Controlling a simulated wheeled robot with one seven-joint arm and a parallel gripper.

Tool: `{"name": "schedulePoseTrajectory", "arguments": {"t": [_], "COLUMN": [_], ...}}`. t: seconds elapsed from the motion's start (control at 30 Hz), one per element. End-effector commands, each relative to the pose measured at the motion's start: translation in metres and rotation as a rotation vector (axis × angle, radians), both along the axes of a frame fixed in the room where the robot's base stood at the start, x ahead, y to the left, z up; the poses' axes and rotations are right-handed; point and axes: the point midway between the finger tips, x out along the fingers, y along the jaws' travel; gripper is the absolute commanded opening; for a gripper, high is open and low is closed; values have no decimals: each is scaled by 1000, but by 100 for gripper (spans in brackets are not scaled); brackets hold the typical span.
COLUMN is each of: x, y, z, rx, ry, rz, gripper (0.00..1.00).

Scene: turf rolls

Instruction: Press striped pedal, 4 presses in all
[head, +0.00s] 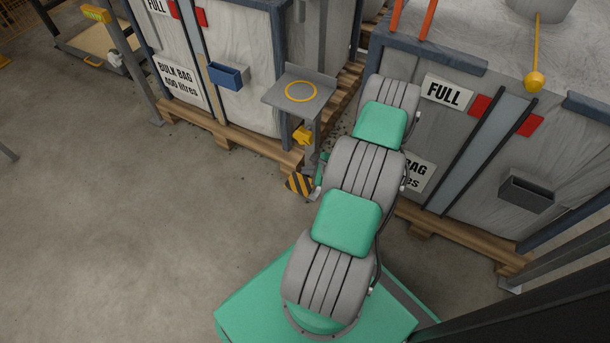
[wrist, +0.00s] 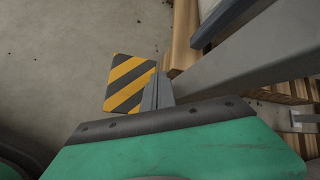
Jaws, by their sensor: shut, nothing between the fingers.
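The striped pedal (head: 300,184), yellow and black, sits low by the floor at the foot of a grey post. In the wrist view the pedal (wrist: 128,84) shows as a striped plate left of centre. My gripper (wrist: 158,91) is shut and empty, with its grey fingers overlapping the pedal's right edge in that view. I cannot tell whether the fingers touch the pedal. In the head view my gripper is mostly hidden by my arm.
Above the pedal stands a grey shelf (head: 304,86) with a yellow ring, and a yellow knob (head: 303,135) below it. Bulk bags on wooden pallets (head: 239,130) stand behind and right. The concrete floor (head: 120,230) at left is clear.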

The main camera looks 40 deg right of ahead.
Motion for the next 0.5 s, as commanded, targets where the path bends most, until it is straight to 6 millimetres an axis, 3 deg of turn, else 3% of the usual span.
{"name": "schedulePoseTrajectory", "arguments": {"t": [0.2, 0.5], "x": [1, 2], "y": [-3, -5], "z": [27, 50], "rx": [-2, -2], "ry": [-1, -2], "rz": [0, -1], "gripper": [0, 0]}}
